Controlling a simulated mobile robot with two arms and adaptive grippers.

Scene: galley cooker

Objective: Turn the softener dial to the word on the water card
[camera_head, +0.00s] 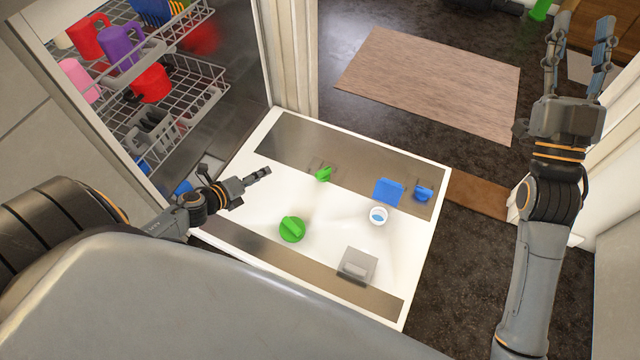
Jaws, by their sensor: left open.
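A white panel with metal strips (300,146), apparently the lowered dishwasher door, lies in front of me. On it are a round green dial (292,229), a small green knob (323,174), a small blue knob (423,193) and an upright blue flap (388,191) beside a white ring with a blue centre (378,215). I cannot tell which is the softener dial. No water card or word is readable. My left gripper (262,174) is open and empty over the panel's left side, up and left of the green dial. My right gripper (579,55) is open and empty at the upper right.
Dishwasher racks (190,95) with red, purple and pink mugs stand at the upper left. A grey square piece (357,265) sits at the panel's near part. A brown mat (430,85) lies on the dark floor beyond. A white wall edge stands at the right.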

